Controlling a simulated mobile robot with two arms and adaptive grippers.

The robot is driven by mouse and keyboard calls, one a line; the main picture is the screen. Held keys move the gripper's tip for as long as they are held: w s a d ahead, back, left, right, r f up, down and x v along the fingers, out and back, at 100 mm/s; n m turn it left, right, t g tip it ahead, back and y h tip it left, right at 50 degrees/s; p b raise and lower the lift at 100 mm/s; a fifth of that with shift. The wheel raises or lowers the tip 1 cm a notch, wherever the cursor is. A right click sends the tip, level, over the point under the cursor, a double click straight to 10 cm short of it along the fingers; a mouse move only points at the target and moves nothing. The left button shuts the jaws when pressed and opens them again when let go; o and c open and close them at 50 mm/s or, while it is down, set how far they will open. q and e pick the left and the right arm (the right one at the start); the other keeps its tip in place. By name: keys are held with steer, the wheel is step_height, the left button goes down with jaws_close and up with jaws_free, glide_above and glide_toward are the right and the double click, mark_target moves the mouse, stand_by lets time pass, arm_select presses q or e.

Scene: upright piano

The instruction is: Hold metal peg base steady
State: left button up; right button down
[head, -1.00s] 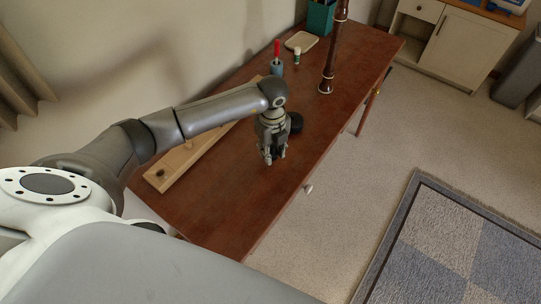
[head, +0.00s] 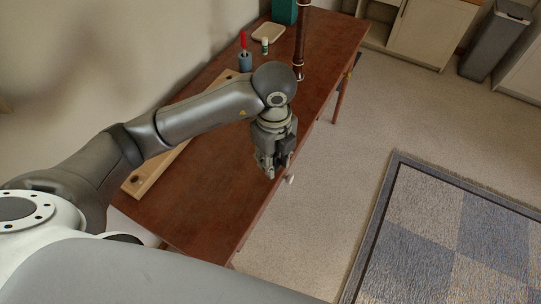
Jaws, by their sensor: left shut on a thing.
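My left gripper (head: 270,168) comes in from the left and points down over the front part of the brown table (head: 200,205). It is shut on a dark thing, taken as the metal peg base (head: 287,155), of which only a small part shows. The gripper's body and fingers hide the rest, so its shape and whether it touches the table cannot be told. A dark brown woodwind (head: 300,45) stands upright on the table behind my wrist. My right gripper is not in view.
A light wooden board (head: 150,177) lies along the table's wall side, partly behind my arm. A blue holder (head: 245,63) with a red-handled tool, a small green-capped bottle (head: 265,46) and a pale tray (head: 268,32) stand farther back. The table's near-left part is clear.

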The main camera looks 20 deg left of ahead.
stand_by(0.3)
arm_select(q)
steer(key=m, duration=0.4)
steer(key=r+m, duration=0.1)
steer(key=m, duration=0.1)
steer(key=shift+s+a, duration=0.1)
steer(key=shift+a, duration=0.25)
steer(key=m, duration=0.5)
steer(key=shift+s+a+r+m, duration=0.25)
steer(key=shift+a+r+m, duration=0.05)
steer(key=shift+a, duration=0.05)
steer(key=s+a+r+n, duration=0.1)
steer(key=n, duration=1)
steer(key=s+a+r+n, duration=0.1)
steer(key=r+n, duration=0.1)
steer(key=n, duration=1)
steer(key=s+a+r+n, duration=0.1)
steer(key=s+a+n, duration=0.1)
steer(key=n, duration=1)
steer(key=shift+r, duration=0.25)
